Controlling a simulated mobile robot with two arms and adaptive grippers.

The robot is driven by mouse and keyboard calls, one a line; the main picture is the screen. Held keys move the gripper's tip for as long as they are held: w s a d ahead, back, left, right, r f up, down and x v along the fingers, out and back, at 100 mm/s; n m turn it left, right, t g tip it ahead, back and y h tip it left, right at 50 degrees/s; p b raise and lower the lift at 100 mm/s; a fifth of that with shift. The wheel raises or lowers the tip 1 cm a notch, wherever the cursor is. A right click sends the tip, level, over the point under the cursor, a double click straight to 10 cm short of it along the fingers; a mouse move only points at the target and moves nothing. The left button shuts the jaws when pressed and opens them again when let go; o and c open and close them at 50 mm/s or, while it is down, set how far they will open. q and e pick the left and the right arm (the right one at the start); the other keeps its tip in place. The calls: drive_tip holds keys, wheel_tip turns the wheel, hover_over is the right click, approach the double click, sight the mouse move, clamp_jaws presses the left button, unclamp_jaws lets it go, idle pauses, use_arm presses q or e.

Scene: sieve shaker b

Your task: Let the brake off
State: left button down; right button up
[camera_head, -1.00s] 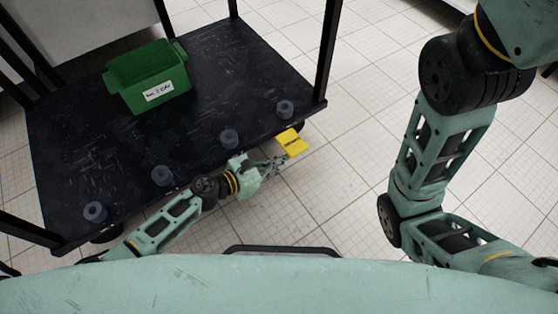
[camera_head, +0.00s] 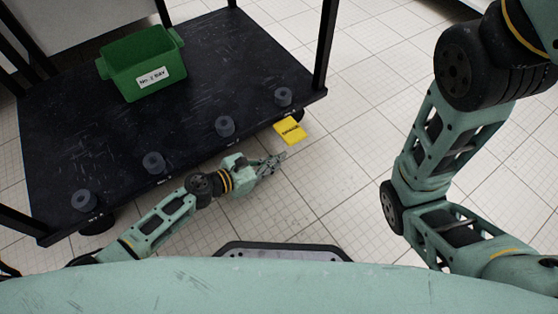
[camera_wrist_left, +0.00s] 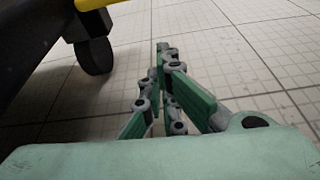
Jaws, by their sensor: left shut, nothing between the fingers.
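The yellow brake pedal (camera_head: 290,131) with dark lettering sticks out from under the near right corner of the black cart (camera_head: 240,60). Its yellow edge also shows at the top left of the left wrist view (camera_wrist_left: 92,4), above a dark caster wheel (camera_wrist_left: 95,55). My left gripper (camera_head: 281,158) is shut and empty, low over the floor, just below and left of the pedal in the head view. A gap shows between the fingertips and the pedal. In the left wrist view the closed fingers (camera_wrist_left: 163,50) point out over bare tiles, right of the wheel. My right gripper is out of view.
A green bin (camera_head: 142,65) with a white label stands on the cart's deck. Several dark round knobs (camera_head: 225,126) line the deck's near edge. A black cart post (camera_head: 327,45) rises at the right corner. The tiled floor (camera_head: 345,190) right of the cart is clear.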

use_arm(q)
drive_tip(key=p+v, duration=0.2)
drive_tip(key=v, duration=0.7)
drive_tip(key=shift+w+r+p, duration=0.25)
drive_tip(key=shift+p, duration=0.05)
drive_tip(key=shift+a, duration=0.15)
